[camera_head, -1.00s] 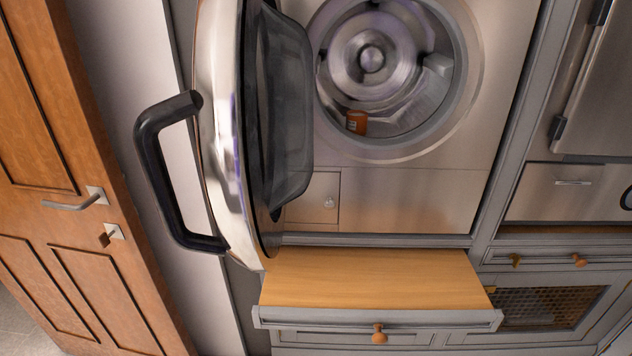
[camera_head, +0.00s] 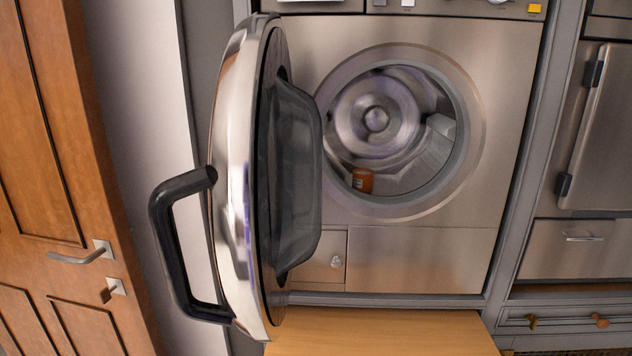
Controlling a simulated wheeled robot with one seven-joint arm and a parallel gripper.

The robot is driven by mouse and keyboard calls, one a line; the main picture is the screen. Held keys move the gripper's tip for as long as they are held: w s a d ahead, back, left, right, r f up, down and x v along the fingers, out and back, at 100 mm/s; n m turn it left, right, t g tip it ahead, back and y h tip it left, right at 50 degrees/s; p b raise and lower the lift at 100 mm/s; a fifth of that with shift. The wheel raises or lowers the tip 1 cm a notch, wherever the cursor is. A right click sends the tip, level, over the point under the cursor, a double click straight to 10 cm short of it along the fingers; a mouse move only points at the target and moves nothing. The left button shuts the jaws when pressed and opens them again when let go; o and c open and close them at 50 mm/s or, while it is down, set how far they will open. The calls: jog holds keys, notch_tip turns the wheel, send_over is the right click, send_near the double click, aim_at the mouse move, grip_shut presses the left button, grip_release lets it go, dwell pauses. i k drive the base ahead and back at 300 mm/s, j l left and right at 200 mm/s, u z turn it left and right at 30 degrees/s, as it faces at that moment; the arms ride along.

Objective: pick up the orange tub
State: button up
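The orange tub (camera_head: 362,180) is a small orange cylinder with a pale label. It sits low inside the drum of the front-loading washer (camera_head: 410,250), toward the left of the round opening. The washer's round door (camera_head: 235,180) stands swung open to the left, with its black handle (camera_head: 165,245) toward me. The door does not cover the tub in this view. My gripper is not in view.
A wooden pull-out shelf (camera_head: 380,335) juts out below the washer. A brown wooden door (camera_head: 40,130) with a metal handle stands at the left. Grey cabinets and a steel appliance (camera_head: 605,130) are at the right. The space before the drum opening is clear.

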aim_at(362, 178)
jog(key=i+j+u, duration=0.45)
jog(key=i+z, duration=0.1)
jog(key=z, duration=0.4)
jog(key=i+l+u, duration=0.15)
jog(key=l, duration=0.25)
jog(key=i+l+u, duration=0.15)
jog(key=l, duration=0.25)
jog(key=l+u, duration=0.1)
jog(key=l, duration=0.3)
